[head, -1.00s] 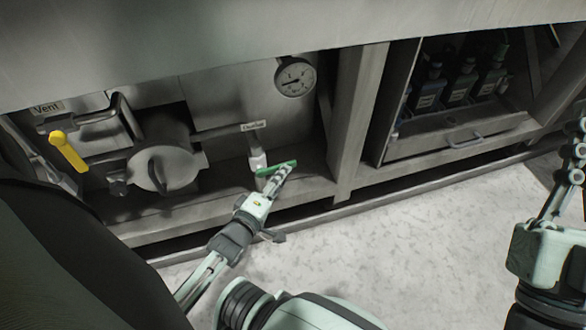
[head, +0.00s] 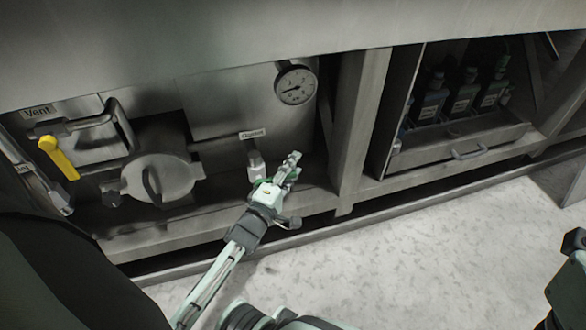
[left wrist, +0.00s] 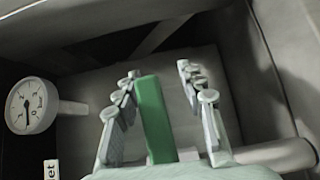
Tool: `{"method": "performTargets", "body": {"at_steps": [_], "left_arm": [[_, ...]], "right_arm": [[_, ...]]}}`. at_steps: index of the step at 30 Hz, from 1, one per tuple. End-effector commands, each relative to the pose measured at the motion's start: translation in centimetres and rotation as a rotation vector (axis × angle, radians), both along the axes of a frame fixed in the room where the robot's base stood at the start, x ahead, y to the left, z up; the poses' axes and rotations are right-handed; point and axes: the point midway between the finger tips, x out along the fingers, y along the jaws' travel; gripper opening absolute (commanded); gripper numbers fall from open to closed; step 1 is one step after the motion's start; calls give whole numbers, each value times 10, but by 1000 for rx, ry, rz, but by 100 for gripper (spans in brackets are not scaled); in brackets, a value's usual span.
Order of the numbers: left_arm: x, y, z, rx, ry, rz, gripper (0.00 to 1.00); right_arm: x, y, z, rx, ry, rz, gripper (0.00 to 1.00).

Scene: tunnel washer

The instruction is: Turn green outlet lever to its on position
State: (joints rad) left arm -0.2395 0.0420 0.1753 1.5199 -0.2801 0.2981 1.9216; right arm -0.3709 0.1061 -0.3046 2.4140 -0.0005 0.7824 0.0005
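The green outlet lever (left wrist: 155,120) stands between the two fingers of my left gripper (left wrist: 158,82) in the left wrist view. It lies nearer the left finger, and a gap shows to the right finger. In the head view my left gripper (head: 290,166) is at the outlet valve (head: 256,165), below the Outlet label (head: 252,134), and hides most of the lever. The fingers are apart, so the gripper is open around the lever. Part of my right gripper (head: 574,241) shows at the right edge; its fingers are not clear.
A yellow vent lever (head: 58,158) and a round grey cap (head: 160,178) are to the left. A pressure gauge (head: 296,84) hangs above the outlet. A steel post (head: 357,120) stands right of it, then a bay with dark bottles (head: 464,97). The floor in front is clear.

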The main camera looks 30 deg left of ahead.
Motion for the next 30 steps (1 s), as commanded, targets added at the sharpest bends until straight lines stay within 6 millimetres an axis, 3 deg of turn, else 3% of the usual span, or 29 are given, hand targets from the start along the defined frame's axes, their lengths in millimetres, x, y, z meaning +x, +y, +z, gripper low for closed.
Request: {"method": "performTargets", "body": {"at_steps": [5,14,30], "left_arm": [[0,0,0,0,1,0,38],[0,0,0,1,1,0,1],[-1,0,-1,0,3,0,0]], "right_arm": [[0,0,0,0,0,0,0],[0,0,0,0,1,0,0],[0,0,0,0,1,0,0]]}}
